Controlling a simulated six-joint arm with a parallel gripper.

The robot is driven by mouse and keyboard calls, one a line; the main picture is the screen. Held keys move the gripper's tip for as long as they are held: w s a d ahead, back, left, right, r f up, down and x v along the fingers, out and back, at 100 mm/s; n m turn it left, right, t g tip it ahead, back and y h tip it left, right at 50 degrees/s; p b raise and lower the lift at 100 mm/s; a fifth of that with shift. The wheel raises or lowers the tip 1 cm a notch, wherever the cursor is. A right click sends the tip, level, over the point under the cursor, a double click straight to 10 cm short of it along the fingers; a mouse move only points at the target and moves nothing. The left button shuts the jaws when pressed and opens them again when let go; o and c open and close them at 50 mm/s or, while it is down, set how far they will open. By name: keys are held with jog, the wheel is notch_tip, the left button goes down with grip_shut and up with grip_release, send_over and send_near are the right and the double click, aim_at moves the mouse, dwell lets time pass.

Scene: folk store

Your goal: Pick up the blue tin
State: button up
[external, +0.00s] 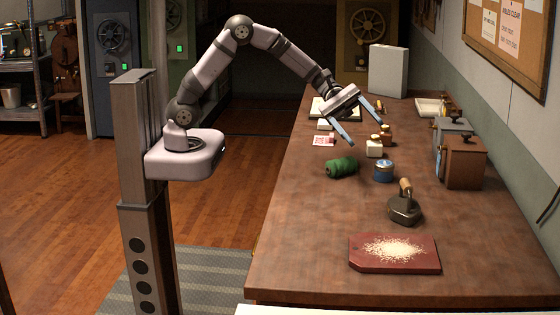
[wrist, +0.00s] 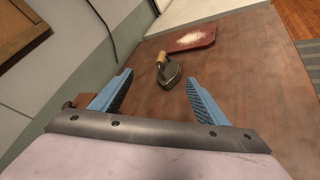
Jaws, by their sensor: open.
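The blue tin (external: 383,171) is a short round tin with a pale lid, standing upright on the wooden table in the external view. My gripper (external: 366,126) is open and empty, held above the table, up and to the left of the tin and apart from it. In the wrist view my gripper (wrist: 158,85) shows two blue fingers spread wide with nothing between them. The tin cannot be made out in the wrist view.
A green spool (external: 341,167) lies left of the tin. White and brown bottles (external: 374,148) stand behind it. A flat iron (external: 404,209) and a red board with pale grains (external: 395,267) are in front. Brown and grey boxes (external: 463,163) stand by the wall.

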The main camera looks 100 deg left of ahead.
aim_at(392, 170)
jog(key=w+a+f+n+t+y+b, duration=0.1)
jog(key=f+n+b, duration=0.1)
jog(key=f+n, duration=0.1)
jog(key=w+a+f+n+y+b, duration=0.1)
jog(key=w+a+f+n+b, duration=0.1)
jog(key=f+n, duration=0.1)
jog(key=w+a+f+n+t+y+b, duration=0.1)
jog(key=w+a+f+n+b, duration=0.1)
jog(key=f+n, duration=0.1)
jog(key=shift+a+f+n+t+b, duration=0.2)
jog(key=shift+f+n+t+b, duration=0.15)
jog(key=shift+f, duration=0.25)
jog(key=shift+w+a+f+n, duration=0.1)
jog(key=shift+w+f+n, duration=0.1)
jog(key=shift+n, duration=0.25)
jog(key=shift+p+x, duration=0.65)
jog(key=shift+x, duration=3)
jog(key=shift+s+r, duration=0.1)
jog(key=c, duration=1.2)
